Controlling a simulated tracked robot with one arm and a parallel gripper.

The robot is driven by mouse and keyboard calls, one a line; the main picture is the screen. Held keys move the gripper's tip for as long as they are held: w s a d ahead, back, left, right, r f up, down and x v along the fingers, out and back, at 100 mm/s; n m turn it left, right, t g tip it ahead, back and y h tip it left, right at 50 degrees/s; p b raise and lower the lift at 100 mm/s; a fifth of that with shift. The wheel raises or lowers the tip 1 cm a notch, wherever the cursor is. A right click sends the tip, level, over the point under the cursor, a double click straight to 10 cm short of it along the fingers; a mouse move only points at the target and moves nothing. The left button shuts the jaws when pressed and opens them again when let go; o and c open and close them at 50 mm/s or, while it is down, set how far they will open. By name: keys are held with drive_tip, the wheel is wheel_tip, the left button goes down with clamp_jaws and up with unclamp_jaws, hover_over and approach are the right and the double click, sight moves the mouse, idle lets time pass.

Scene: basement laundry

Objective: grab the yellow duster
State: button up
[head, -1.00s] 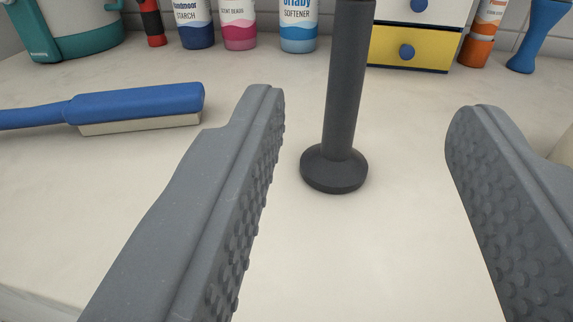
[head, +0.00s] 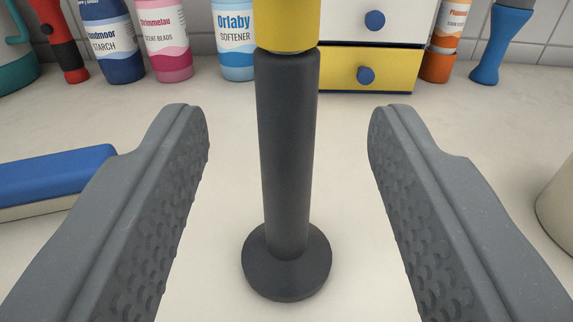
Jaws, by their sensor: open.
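The yellow duster (head: 287,22) stands upright on the pale countertop, with a dark grey handle (head: 287,150) and a round flared base. Only the bottom of its yellow part shows; the rest is cut off by the top edge. My gripper (head: 288,125) is open, with one grey studded finger on each side of the dark handle. There is a clear gap between the handle and each finger, and nothing is held.
A blue brush (head: 50,178) lies at left, partly behind the left finger. Several bottles, including the Orlaby softener (head: 237,40), and a small drawer unit (head: 368,70) stand along the back wall. A cream container (head: 558,205) is at the right edge.

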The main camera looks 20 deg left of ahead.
sight(287, 116)
drive_tip(key=shift+f+b+x, duration=0.2)
drive_tip(key=shift+b+x, duration=0.5)
drive_tip(key=shift+x, duration=2)
clamp_jaws()
